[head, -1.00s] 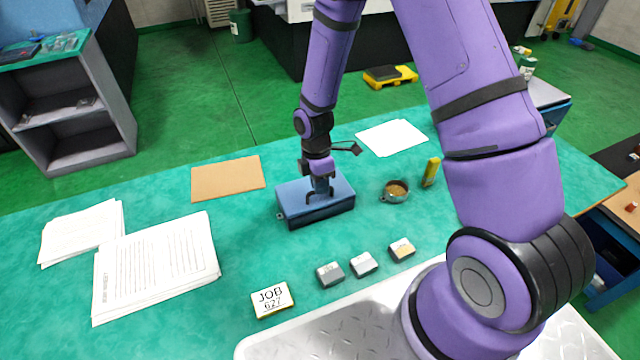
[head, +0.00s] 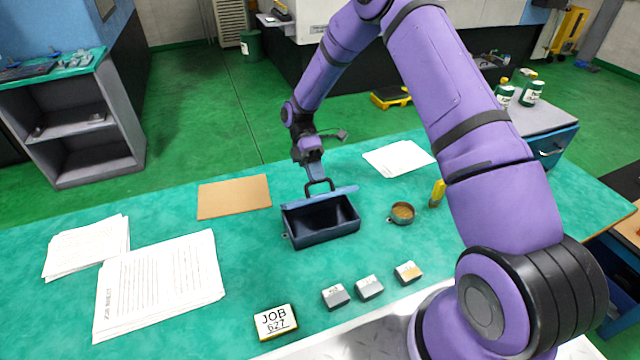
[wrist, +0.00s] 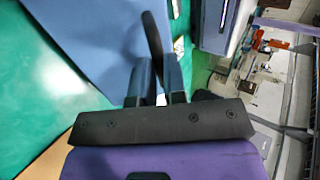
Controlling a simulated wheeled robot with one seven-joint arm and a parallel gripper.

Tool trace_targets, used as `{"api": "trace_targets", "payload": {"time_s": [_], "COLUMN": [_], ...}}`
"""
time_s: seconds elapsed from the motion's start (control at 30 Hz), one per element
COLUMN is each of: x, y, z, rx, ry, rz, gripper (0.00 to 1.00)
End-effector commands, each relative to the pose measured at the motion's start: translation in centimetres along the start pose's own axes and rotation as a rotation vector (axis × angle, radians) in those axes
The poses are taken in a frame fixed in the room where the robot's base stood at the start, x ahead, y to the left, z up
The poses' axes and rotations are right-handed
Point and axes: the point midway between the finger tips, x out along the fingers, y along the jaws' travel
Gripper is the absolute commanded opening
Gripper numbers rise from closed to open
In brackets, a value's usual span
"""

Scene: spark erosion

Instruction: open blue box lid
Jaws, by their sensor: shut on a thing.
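The blue box (head: 322,224) stands on the green table, its dark inside showing. Its blue lid (head: 338,196) is raised and tilted up along the far side, with a dark handle (head: 319,187) on it. My gripper (head: 315,180) is shut on the handle above the lid, at the back of the box. In the wrist view the lid (wrist: 85,40) fills the upper left, and the dark handle (wrist: 151,45) runs up from between the fingers of my gripper (wrist: 158,80). The lid's far edge is partly out of the wrist view.
A round cup (head: 402,213) and a yellow block (head: 437,193) stand right of the box. Three small blocks (head: 369,287) and a JOB 627 sign (head: 275,321) lie in front. A brown board (head: 234,196) and papers (head: 160,284) lie left. The table directly left of the box is bare.

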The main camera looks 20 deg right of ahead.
Motion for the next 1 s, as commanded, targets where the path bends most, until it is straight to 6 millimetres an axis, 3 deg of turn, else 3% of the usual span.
{"api": "trace_targets", "payload": {"time_s": [0.07,0.43,1.0], "x": [-0.6,-3.3,-5.1], "y": [0.6,2.9,6.7], "z": [0.0,0.0,0.0], "rx": [0.0,-0.001,-0.002], "ry": [0.002,0.002,-0.001], "rz": [-0.067,-0.053,-0.058], "gripper": [0.0,0.0,0.0]}}
